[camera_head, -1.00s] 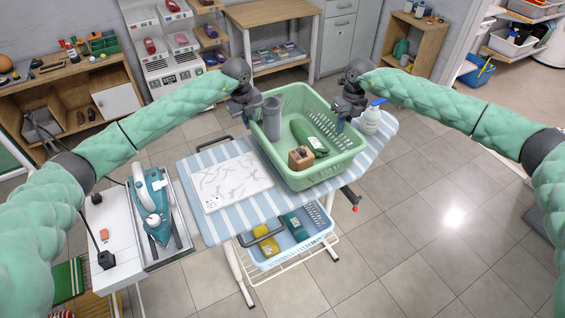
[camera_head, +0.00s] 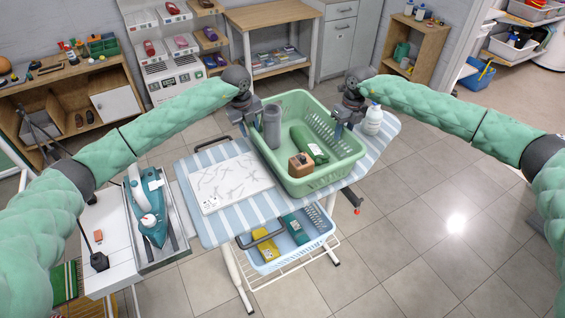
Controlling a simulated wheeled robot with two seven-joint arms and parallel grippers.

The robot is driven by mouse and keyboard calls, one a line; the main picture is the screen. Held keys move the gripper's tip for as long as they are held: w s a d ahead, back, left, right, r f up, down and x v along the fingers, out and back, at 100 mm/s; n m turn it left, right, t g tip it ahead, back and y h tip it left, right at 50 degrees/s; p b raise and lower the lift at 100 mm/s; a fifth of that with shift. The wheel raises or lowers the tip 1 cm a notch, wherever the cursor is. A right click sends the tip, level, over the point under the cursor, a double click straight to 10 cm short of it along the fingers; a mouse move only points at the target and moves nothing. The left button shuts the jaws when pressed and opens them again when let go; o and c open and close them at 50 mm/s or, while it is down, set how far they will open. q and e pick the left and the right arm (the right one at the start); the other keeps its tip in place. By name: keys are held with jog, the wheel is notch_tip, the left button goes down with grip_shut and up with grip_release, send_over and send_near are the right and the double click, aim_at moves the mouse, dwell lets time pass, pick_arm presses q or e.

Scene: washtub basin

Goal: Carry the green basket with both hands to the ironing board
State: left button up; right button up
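The green basket (camera_head: 322,179) is on or just above the right part of the ironing board (camera_head: 226,226), which has a blue-and-white striped cover. I cannot tell whether its base touches the cover. The basket holds a grey cylinder (camera_head: 272,124), a green bottle (camera_head: 308,142) and a brown box (camera_head: 301,165). My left gripper (camera_head: 255,118) is at the basket's left rim. My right gripper (camera_head: 343,119) is at its right rim. The fingers are small and partly hidden by the rim, so their opening is unclear.
A white patterned sheet (camera_head: 230,183) lies left of the basket on the board. A white bottle (camera_head: 373,119) stands close to the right gripper. An iron (camera_head: 149,207) sits at the left. A blue basket (camera_head: 290,243) is on the rack below.

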pick_arm(q)
jog(key=shift+r, duration=0.15)
pick_arm(e)
jog(key=shift+r, duration=0.15)
pick_arm(q)
jog(key=r, duration=0.4)
jog(key=a+r, duration=0.1)
jog(key=r, duration=0.2)
jog(key=s+r, duration=0.1)
jog(key=r, duration=0.3)
jog(key=shift+a+r, duration=0.2)
jog(key=shift+r, duration=0.15)
pick_arm(e)
jog(key=r, duration=0.4)
jog(key=d+r, duration=0.1)
jog(key=r, duration=0.2)
jog(key=w+r, duration=0.1)
jog(key=r, duration=0.3)
jog(key=shift+d+r, duration=0.15)
jog(key=shift+r, duration=0.2)
pick_arm(q)
jog(key=shift+w, duration=0.1)
